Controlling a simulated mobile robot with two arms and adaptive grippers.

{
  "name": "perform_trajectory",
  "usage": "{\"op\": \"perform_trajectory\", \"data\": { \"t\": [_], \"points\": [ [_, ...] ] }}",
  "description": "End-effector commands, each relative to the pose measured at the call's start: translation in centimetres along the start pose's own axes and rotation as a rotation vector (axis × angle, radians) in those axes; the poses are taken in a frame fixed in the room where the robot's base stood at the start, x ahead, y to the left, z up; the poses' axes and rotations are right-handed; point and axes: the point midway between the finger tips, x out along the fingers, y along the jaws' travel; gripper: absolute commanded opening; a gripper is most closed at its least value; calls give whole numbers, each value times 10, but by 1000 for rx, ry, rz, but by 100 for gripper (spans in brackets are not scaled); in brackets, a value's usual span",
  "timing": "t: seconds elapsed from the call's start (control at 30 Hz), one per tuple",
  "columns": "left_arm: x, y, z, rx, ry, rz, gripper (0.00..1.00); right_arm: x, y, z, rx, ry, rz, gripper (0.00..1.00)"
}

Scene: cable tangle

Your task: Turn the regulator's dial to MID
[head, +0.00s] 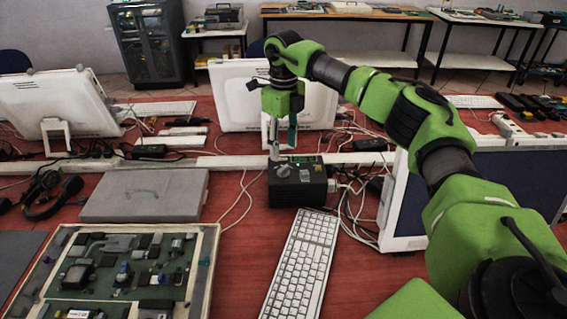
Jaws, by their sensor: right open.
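The regulator (305,192) is a dark box on the red table, just behind the white keyboard. Its dial (283,171) is a small light knob on the left part of its face; the markings are too small to read, so its setting is unclear. My right gripper (281,150) hangs fingers-down over the regulator's left part, with the fingertips close to the dial. It is open with nothing held between its fingers. I cannot tell whether a finger touches the dial. My left gripper is out of the picture.
A keyboard (302,262) lies in front of the regulator. A grey closed case (145,195) and a tray of circuit boards (213,235) lie left. Headphones (50,192) are at far left. A monitor (403,200) stands right. Loose white cables (243,195) run around the regulator.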

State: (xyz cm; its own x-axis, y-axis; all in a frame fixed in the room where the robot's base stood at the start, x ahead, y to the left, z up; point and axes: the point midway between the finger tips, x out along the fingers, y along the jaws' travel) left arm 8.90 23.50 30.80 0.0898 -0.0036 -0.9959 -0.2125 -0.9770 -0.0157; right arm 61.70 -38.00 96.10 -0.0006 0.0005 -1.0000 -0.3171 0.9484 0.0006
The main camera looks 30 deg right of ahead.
Motion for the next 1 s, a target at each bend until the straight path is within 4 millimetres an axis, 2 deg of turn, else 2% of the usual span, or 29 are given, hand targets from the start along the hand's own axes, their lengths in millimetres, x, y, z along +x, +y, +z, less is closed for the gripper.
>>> {"op": "perform_trajectory", "data": {
  "t": [0.1,0.33,0.5,0.77,0.9,1.0],
  "points": [
    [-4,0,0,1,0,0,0,25,0,-1,-1,5,1,44],
    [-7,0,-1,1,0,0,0,58,0,0,0,1,0,44],
    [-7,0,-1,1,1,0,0,67,0,0,0,0,0,44],
    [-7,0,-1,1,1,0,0,68,0,0,0,0,-1,44],
    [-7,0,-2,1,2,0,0,67,0,0,0,0,0,8],
    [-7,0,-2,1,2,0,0,67,0,0,0,0,-1,6]
  ]
}}
